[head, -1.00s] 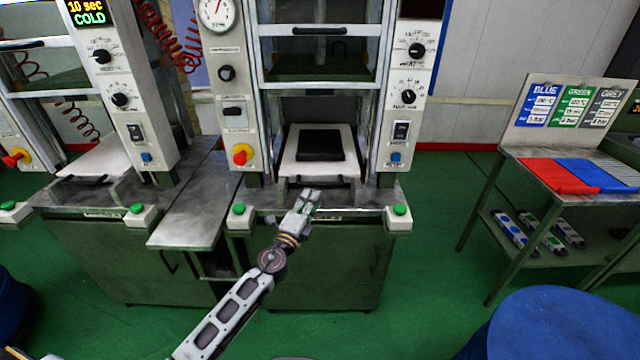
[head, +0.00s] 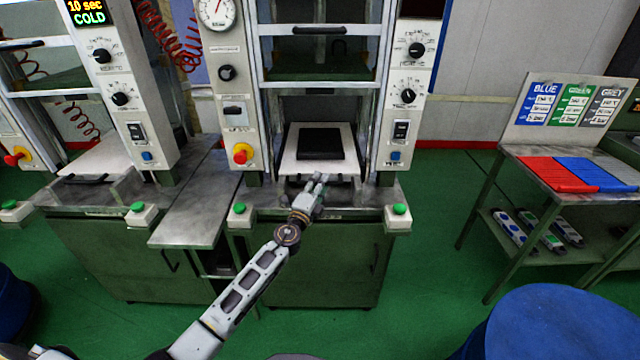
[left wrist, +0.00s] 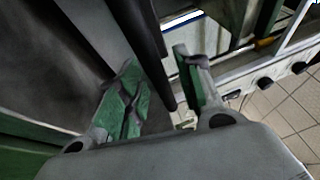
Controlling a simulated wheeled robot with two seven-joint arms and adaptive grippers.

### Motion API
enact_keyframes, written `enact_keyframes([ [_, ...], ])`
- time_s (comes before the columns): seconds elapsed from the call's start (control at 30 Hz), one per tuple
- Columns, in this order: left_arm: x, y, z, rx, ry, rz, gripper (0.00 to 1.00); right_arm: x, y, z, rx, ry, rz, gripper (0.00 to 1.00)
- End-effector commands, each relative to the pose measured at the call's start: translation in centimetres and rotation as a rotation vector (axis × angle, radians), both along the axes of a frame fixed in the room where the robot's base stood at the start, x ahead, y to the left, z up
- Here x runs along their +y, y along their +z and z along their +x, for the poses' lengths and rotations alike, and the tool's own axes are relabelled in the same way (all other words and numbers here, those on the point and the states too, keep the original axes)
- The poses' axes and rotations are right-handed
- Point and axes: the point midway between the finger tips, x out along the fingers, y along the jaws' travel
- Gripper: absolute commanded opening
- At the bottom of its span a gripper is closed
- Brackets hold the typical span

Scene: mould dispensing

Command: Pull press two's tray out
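Press two's tray (head: 291,160) is a pale plate in the middle press, with a flat black mould (head: 320,143) on it. Its dark handle (head: 298,179) runs along the tray's front edge. My left gripper (head: 319,180) is at the handle, covering part of it in the head view. In the left wrist view the two green-padded fingers (left wrist: 160,88) stand apart, with the dark handle bar (left wrist: 147,35) running between them. The fingers do not look closed on the bar. My right gripper is not in view.
Green start buttons (head: 239,209) (head: 399,209) stand on the bench at both sides of the tray. Another press with its own tray (head: 105,160) is at the left. A table (head: 530,160) with red, blue and grey strips is at the right. A blue drum (head: 550,325) stands front right.

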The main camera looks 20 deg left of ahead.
Motion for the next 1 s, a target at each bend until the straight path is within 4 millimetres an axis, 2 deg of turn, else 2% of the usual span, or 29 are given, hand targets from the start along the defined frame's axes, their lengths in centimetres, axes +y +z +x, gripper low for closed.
enact_keyframes([
  [0.47,-0.09,0.12,0.51,0.000,-0.001,0.000,0.35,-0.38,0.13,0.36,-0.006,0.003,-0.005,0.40],
  [0.73,-0.09,0.11,0.50,0.000,-0.001,0.000,0.01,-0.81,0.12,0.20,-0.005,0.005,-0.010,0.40],
  [1.0,-0.09,0.08,0.50,0.000,-0.001,0.000,0.00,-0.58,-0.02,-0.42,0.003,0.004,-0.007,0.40],
])
